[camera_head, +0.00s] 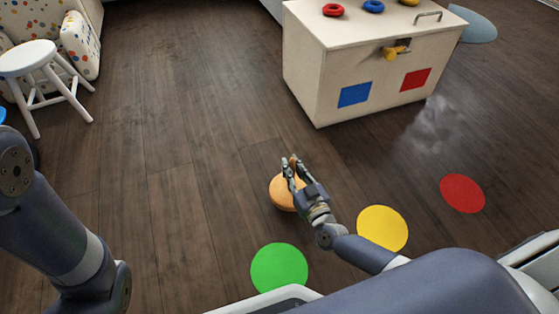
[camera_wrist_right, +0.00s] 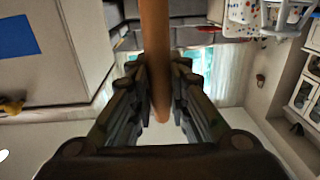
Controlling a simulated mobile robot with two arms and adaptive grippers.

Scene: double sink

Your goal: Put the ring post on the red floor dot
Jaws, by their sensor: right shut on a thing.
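The ring post shows in the head view as a round, light wooden base (camera_head: 281,193) low over or on the wood floor, left of the yellow dot. I cannot tell whether the base touches the floor. In the right wrist view its brown rod (camera_wrist_right: 155,60) runs between the fingers. My right gripper (camera_head: 292,168) is shut on this rod, and its fingers hide part of the post. The red floor dot (camera_head: 462,193) lies bare on the floor at the right, well apart from the post. My left arm is at the left edge of the head view; its gripper is out of view.
A yellow dot (camera_head: 382,229) and a green dot (camera_head: 279,269) lie on the floor nearby. A cream chest (camera_head: 325,75) with coloured rings on top stands behind. A white stool (camera_head: 40,65) is at the far left. Open floor lies between post and chest.

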